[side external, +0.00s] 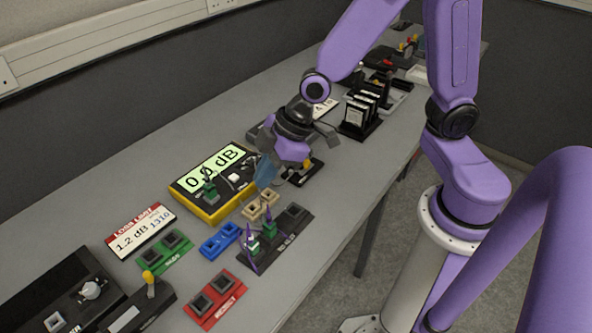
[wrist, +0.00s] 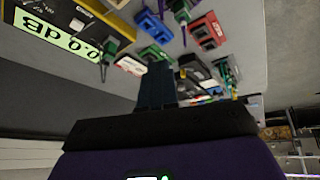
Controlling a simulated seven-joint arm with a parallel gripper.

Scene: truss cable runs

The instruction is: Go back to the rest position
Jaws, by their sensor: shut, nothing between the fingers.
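My gripper (side external: 266,172) is shut and empty. It hangs over the bench, just right of the yellow-framed meter (side external: 212,183) that reads 0.0 dB. In the wrist view the dark fingers (wrist: 156,85) are together at the centre. My purple arm reaches in from the right. A green connector (side external: 209,190) stands at the meter's front. Two more green connectors (side external: 262,236) stand in the dark holder (side external: 275,240) in front of the gripper.
A tan double holder (side external: 260,205), a blue one (side external: 220,239), a green one (side external: 165,251) and a red one (side external: 215,298) lie nearby. A loss limit sign (side external: 140,229) stands left. A black rack (side external: 360,117) stands farther back. Bare bench (side external: 100,200) lies along the wall.

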